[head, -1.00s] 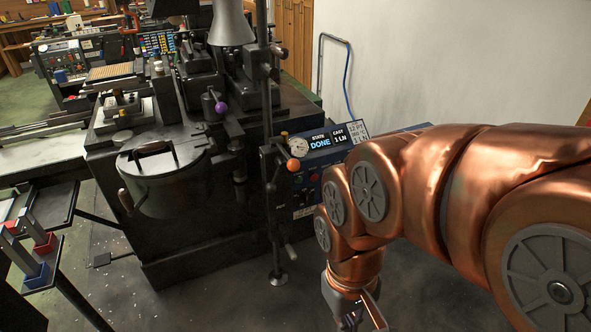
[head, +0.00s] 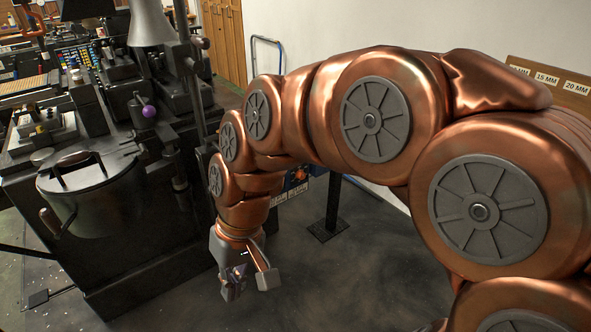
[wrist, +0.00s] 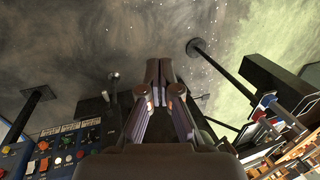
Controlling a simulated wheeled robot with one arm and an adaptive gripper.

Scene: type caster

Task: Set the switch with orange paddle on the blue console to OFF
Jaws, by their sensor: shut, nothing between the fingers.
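The blue console (head: 298,180) is mostly hidden behind my copper arm in the head view; only a small part with an orange mark shows. In the wrist view the blue console (wrist: 42,152) is at the lower left, tilted, with several coloured buttons and knobs. My gripper (head: 248,283) points down over the floor in front of the machine. In the wrist view my gripper (wrist: 160,68) is shut and empty, with its fingertips apart from the console.
The dark caster machine with a lidded pot (head: 95,205) and a purple-knobbed lever (head: 149,111) stands left of my arm. A black post with a foot plate (head: 328,228) stands behind the gripper. Open floor (head: 350,285) lies to its right. Red and blue blocks (wrist: 265,103) show at right.

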